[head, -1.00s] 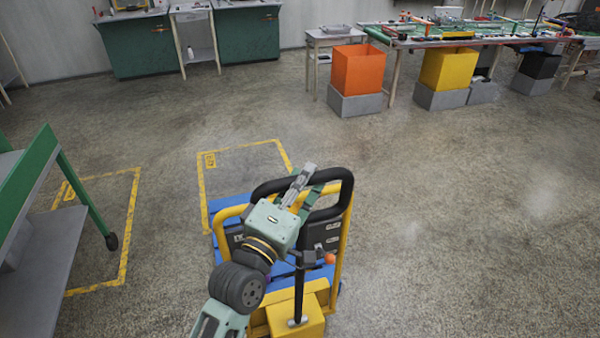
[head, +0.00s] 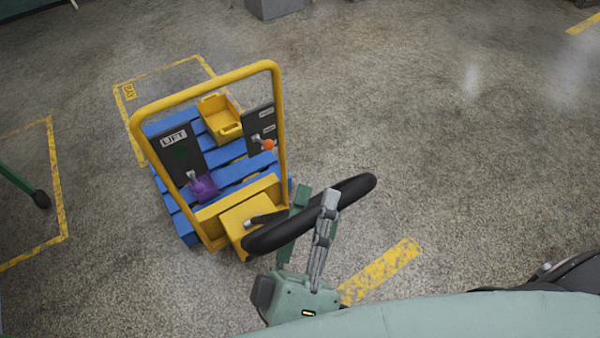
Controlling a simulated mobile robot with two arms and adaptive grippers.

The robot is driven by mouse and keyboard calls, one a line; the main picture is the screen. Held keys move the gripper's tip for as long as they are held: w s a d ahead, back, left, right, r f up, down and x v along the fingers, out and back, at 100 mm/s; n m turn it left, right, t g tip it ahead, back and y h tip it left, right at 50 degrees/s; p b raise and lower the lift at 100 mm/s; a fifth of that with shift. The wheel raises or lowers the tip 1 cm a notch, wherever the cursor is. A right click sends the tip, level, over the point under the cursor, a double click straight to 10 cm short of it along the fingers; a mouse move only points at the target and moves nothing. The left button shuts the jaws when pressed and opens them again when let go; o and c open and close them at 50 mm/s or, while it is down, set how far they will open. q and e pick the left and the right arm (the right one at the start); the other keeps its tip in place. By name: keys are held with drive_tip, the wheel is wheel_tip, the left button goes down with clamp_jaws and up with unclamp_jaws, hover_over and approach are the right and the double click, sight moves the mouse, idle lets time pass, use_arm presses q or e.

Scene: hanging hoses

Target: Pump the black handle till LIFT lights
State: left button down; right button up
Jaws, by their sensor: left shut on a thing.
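The black handle (head: 352,190) is a thick bar, tilted down toward me from the front of the yellow-framed cart (head: 277,120). My left gripper (head: 314,212) is shut around the middle of the handle and hides part of it. A dark panel labelled LIFT (head: 173,138) stands on the left inside the frame. The green lamp (head: 181,152) under the label looks dark and unlit. My right gripper is not in view.
The cart has a blue slatted deck (head: 228,172) with a yellow bin (head: 221,117) on it. The floor right of the cart is clear.

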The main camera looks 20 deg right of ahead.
use_arm(q)
drive_tip(key=shift+s+d+f, duration=0.25)
drive_tip(key=shift+s+f, duration=0.2)
drive_tip(key=shift+s, duration=0.25)
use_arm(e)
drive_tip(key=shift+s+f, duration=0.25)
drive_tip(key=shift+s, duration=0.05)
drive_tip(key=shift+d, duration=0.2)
use_arm(q)
drive_tip(key=c, duration=1.5)
unclamp_jaws()
drive_tip(key=shift+c, duration=0.2)
drive_tip(key=v, duration=1.2)
